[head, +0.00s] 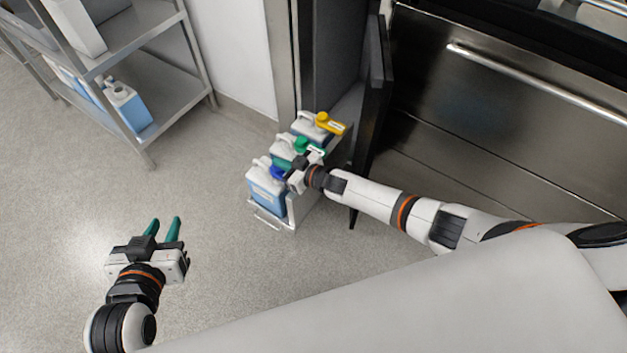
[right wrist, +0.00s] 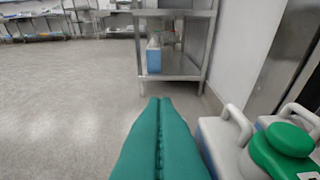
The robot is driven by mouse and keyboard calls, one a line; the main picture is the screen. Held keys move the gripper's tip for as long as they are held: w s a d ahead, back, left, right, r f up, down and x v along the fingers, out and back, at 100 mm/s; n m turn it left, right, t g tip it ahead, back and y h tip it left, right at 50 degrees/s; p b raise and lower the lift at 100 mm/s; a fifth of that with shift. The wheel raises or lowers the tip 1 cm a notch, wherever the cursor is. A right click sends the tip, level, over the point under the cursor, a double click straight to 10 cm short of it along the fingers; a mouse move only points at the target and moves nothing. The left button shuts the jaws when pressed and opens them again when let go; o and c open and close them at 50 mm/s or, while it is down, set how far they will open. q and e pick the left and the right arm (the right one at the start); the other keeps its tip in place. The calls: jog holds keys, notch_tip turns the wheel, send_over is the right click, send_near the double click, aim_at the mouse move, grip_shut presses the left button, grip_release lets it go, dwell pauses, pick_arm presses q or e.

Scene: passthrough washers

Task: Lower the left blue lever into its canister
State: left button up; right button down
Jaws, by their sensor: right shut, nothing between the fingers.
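Three white canisters with coloured caps stand in a row in a pull-out rack in the head view. The nearest canister (head: 265,195) has blue liquid and a blue cap with its lever (head: 278,172); my right gripper partly hides it, so I cannot tell the lever's tilt. My right gripper (head: 299,178) is over the row, between the blue and green caps. In the right wrist view its teal fingers (right wrist: 160,103) are shut and empty, beside the canister with the green cap (right wrist: 283,150). My left gripper (head: 163,226) is open and empty over the floor, far left of the rack.
The green cap (head: 301,144) and yellow cap (head: 325,120) sit behind the blue one. An open dark door (head: 372,125) stands right of the rack (head: 290,222). A steel shelf (head: 170,105) with canisters is at the upper left. The floor left of the rack is clear.

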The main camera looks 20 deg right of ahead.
pick_arm(q)
jog(key=shift+w+d+r, duration=0.1)
jog(key=shift+w+r, duration=0.1)
jog(key=shift+r, duration=0.1)
pick_arm(e)
jog(key=shift+w, duration=0.1)
